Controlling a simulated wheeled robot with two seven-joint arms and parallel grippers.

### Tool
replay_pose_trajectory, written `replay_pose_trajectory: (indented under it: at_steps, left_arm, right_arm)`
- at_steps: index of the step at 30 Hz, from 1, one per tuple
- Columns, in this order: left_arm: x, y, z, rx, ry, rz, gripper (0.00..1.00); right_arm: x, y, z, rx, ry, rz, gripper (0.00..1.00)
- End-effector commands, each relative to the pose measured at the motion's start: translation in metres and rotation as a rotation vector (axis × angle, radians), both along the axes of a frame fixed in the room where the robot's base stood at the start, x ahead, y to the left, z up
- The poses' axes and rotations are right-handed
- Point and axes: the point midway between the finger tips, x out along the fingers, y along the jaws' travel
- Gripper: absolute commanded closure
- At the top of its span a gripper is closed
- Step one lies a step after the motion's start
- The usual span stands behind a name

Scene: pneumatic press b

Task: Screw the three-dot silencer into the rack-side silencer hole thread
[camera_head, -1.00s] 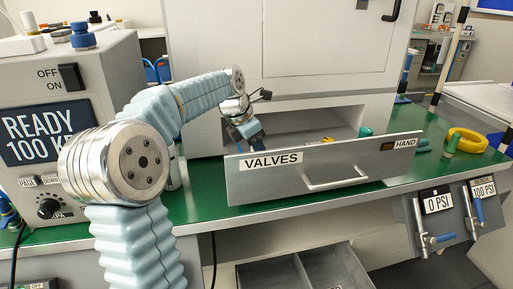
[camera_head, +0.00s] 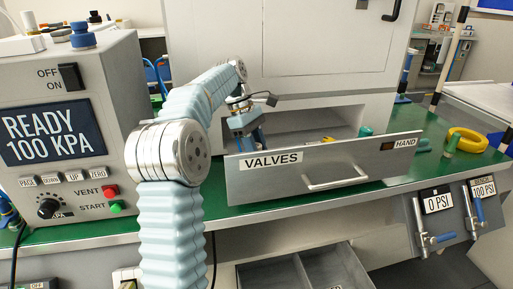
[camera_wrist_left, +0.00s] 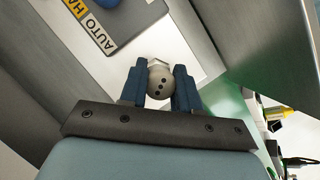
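My left gripper (camera_head: 250,138) is over the left end of the open drawer labelled VALVES, its blue fingers pointing down. In the left wrist view its two blue fingers (camera_wrist_left: 159,84) close on either side of a round grey silencer (camera_wrist_left: 159,82) with three black dots on the end facing the camera. The silencer's far end shows a pale, angular part in front of a light surface. I cannot make out the rack-side silencer hole. The silencer is hidden or too small to tell in the head view. My right gripper is not in view.
The open VALVES drawer (camera_head: 330,170) juts over the green bench top (camera_head: 222,215). A grey plate (camera_wrist_left: 98,22) marked AUTO lies near the fingers. The READY 100 KPA control box (camera_head: 110,165) stands left. A yellow ring (camera_head: 467,141) and green pieces (camera_head: 450,145) lie right.

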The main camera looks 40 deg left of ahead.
Motion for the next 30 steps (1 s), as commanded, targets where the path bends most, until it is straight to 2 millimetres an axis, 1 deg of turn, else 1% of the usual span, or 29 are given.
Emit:
replay_pose_trajectory:
  at_steps: [1, 2, 3, 11, 14, 18, 24, 27, 30]
  left_arm:
    - [-0.0002, 0.0001, -0.0002, 0.0, 0.0, 0.001, 0.61]
    - [-0.0002, 0.0001, -0.0002, 0.0, 0.0, 0.001, 0.56]
    - [-0.0001, 0.0001, -0.0002, 0.001, 0.0, 0.001, 0.55]
    - [-0.0003, 0.0001, 0.0001, 0.001, -0.001, 0.019, 0.55]
    - [-0.0013, 0.0, 0.0011, 0.001, -0.002, 0.149, 0.55]
    - [-0.0013, -0.0011, 0.0013, -0.001, -0.003, 0.459, 0.55]
    - [-0.0006, -0.0011, 0.0006, 0.0, -0.004, 0.85, 0.55]
    - [0.0001, -0.0006, 0.0004, 0.001, -0.003, 0.979, 0.55]
    - [0.0001, 0.0, -0.0001, 0.001, -0.001, 1.042, 0.55]
  right_arm:
    - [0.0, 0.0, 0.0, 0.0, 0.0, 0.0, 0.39]
    - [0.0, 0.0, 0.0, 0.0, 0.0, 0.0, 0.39]
    - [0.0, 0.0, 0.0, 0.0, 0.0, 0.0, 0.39]
    - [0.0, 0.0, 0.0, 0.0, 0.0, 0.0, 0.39]
    - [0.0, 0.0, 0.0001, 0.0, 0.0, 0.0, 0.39]
    - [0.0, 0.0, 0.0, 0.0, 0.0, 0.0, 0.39]
    - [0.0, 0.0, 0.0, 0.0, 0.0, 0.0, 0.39]
    - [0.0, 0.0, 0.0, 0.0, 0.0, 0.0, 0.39]
    - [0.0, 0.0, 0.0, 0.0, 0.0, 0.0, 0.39]
